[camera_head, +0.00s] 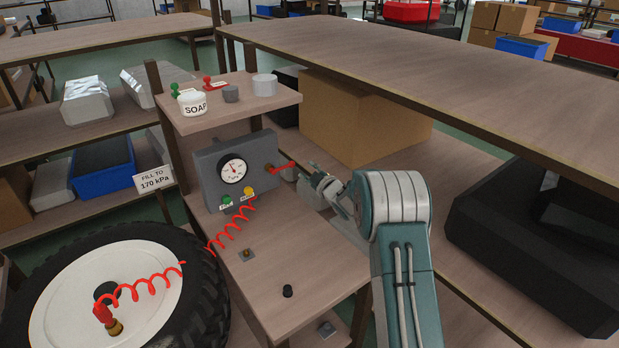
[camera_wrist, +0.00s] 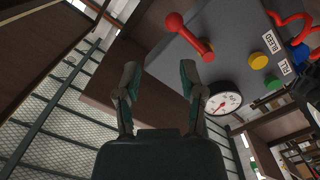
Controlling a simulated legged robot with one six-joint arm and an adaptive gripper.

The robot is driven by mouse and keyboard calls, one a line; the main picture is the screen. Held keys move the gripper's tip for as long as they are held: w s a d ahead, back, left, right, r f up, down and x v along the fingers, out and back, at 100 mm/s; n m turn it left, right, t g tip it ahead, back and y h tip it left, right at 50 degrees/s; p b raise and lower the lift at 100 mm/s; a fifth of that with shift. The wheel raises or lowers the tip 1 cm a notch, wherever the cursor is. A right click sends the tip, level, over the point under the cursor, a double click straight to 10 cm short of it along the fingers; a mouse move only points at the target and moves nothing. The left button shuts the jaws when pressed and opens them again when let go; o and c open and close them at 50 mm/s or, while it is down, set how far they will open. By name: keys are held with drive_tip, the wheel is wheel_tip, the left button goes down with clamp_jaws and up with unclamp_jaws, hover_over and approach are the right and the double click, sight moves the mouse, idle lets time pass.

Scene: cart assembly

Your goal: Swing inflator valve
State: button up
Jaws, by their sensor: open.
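The grey inflator box (camera_head: 207,178) stands on the small wooden bench, with a round dial gauge (camera_head: 233,171), a green button (camera_head: 227,200) and a yellow button (camera_head: 248,191). A red valve lever (camera_head: 283,166) sticks out from its right side. In the wrist view, the lever (camera_wrist: 192,38) has a ball end and lies ahead of the fingers, nearer the right one. My gripper (camera_head: 312,180) is just right of the lever. Its fingers are apart with nothing between them (camera_wrist: 159,68).
A coiled red hose (camera_head: 232,228) runs from the box to the wheel (camera_head: 72,300) at lower left. A sign (camera_head: 154,180) reads "FILL TO 170 kPa". A shelf above the box holds a soap tub (camera_head: 192,103). A cardboard box (camera_head: 345,118) stands behind my gripper.

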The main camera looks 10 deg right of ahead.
sight(293, 164)
drive_tip(key=w+a+f+n+y, duration=0.1)
drive_tip(key=w+a+f, duration=0.1)
drive_tip(key=w, duration=0.5)
drive_tip(key=shift+a+f, duration=0.35)
drive_tip(key=shift+a, duration=0.15)
drive_tip(key=shift+w+a, duration=0.1)
drive_tip(key=shift+w, duration=0.35)
drive_tip(key=shift+c, duration=0.6)
drive_tip(key=c, duration=0.5)
